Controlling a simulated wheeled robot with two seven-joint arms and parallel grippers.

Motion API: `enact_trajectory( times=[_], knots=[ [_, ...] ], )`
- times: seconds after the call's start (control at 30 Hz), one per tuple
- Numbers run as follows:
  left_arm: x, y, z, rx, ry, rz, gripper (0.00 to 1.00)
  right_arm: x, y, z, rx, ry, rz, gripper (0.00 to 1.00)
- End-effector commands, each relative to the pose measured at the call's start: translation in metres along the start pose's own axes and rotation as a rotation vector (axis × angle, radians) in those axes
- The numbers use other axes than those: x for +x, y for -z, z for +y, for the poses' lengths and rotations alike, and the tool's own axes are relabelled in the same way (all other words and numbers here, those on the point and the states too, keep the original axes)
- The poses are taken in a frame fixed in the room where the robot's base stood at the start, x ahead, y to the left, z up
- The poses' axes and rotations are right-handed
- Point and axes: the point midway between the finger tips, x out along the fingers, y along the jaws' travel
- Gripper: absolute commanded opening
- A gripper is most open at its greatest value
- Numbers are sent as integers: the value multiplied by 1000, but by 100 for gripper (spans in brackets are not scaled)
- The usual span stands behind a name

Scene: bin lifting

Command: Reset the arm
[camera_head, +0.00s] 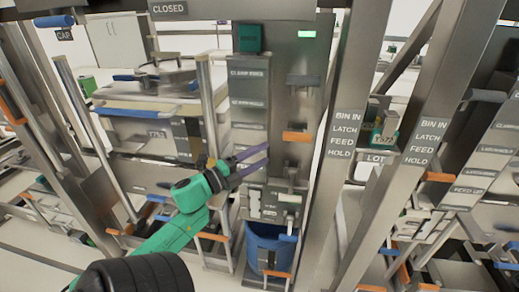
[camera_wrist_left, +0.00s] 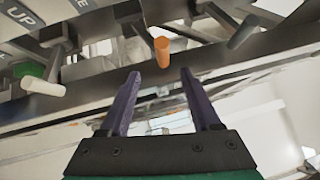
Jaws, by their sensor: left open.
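My left gripper (camera_head: 252,160) is open and empty, with purple fingers, in front of the grey machine column in the head view. Its green arm comes in from the lower left. In the left wrist view the two fingers of my left gripper (camera_wrist_left: 160,100) stand apart with nothing between them. A blue bin (camera_head: 262,250) stands low in the machine, below the left gripper and apart from it. My right gripper is not in view.
An orange handle (camera_head: 297,136) sticks out of the column just right of the left gripper. Upright metal posts with "BIN IN LATCH FEED HOLD" labels (camera_head: 343,135) stand to the right. In the left wrist view an orange-tipped peg (camera_wrist_left: 162,50) and a white-tipped peg (camera_wrist_left: 42,87) lie beyond the fingers.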

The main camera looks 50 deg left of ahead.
Motion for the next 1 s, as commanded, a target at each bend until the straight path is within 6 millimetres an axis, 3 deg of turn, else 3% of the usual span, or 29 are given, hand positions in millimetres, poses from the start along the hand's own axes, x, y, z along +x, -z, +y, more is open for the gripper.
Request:
enact_trajectory(
  times=[0.43, 0.5, 0.57, 0.67, 0.77, 0.8, 0.87, 1.0],
  knots=[
    [0, 0, 1, -1, -1, -1, 64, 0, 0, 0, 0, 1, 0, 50],
    [-1, -4, 10, -25, -15, -18, 64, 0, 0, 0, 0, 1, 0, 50],
    [-5, -13, 32, -80, -46, -57, 64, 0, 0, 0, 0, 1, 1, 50],
    [-20, -31, 100, -249, -142, -171, 64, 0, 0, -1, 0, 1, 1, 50],
    [-48, -35, 191, -461, -274, -314, 64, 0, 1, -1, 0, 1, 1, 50],
    [-61, -31, 227, -541, -329, -368, 64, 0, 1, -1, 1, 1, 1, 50],
    [-83, -18, 279, -656, -414, -446, 64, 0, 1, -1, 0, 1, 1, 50],
    [-142, 35, 387, -893, -625, -621, 64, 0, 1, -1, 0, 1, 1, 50]
  ],
)
